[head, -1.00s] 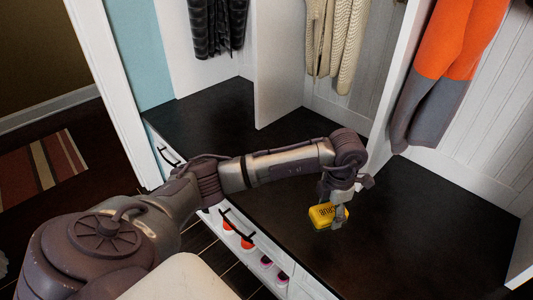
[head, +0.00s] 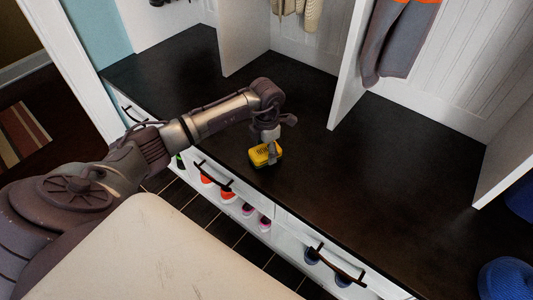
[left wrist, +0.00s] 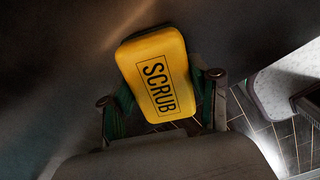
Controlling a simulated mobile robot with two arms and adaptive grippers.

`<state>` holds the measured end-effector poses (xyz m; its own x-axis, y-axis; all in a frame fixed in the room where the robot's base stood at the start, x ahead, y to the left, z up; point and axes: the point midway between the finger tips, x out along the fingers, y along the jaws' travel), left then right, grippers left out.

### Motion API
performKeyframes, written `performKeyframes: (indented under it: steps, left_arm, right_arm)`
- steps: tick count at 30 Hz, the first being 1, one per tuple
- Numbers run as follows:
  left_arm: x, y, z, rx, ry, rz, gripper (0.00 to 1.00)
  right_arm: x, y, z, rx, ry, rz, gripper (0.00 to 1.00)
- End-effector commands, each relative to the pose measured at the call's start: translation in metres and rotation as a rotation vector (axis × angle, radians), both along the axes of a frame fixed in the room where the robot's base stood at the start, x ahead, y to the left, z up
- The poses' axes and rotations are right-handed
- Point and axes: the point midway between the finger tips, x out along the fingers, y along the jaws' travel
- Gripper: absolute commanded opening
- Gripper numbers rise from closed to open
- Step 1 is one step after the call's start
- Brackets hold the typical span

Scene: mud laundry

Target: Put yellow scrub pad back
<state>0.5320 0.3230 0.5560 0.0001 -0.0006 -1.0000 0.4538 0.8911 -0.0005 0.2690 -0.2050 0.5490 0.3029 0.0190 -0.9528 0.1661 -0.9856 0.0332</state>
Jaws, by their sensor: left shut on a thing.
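The yellow scrub pad (head: 262,155) has a dark label on it and sits at my left gripper's fingers. In the left wrist view the pad (left wrist: 158,75) shows its face with the word SCRUB, between the two fingers. My left gripper (head: 272,150) is shut on the pad, over the front part of the dark bench top (head: 330,190). I cannot tell whether the pad touches the bench. My right gripper is not in view.
White upright dividers (head: 350,75) split the bench into bays with hanging clothes (head: 398,40). Drawers with dark handles (head: 213,176) and shoes (head: 248,209) are below the front edge. Blue items (head: 507,278) lie at the right. The bench right of my gripper is clear.

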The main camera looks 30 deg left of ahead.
Motion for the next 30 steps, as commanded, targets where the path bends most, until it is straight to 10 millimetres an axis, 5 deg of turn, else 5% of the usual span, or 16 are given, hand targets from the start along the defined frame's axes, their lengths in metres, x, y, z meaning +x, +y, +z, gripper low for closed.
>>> performKeyframes:
  steps: [14, 15, 19, 30]
  left_arm:
    - [0.0002, -0.0001, -0.015, 0.0, 0.0, 0.0, 0.24]
    - [0.0001, -0.0002, -0.0146, 0.0, -0.001, 0.0, 0.65]
    - [0.0001, -0.0002, -0.0141, 0.0, 0.0, 0.0, 0.86]
    - [0.0, -0.0004, -0.0097, 0.0, -0.001, 0.0, 0.87]
  right_arm:
    - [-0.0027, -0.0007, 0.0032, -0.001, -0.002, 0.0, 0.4]
    - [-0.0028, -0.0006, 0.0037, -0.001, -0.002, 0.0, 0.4]
    - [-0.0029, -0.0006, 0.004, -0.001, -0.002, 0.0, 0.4]
    - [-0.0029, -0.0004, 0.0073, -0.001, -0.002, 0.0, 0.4]
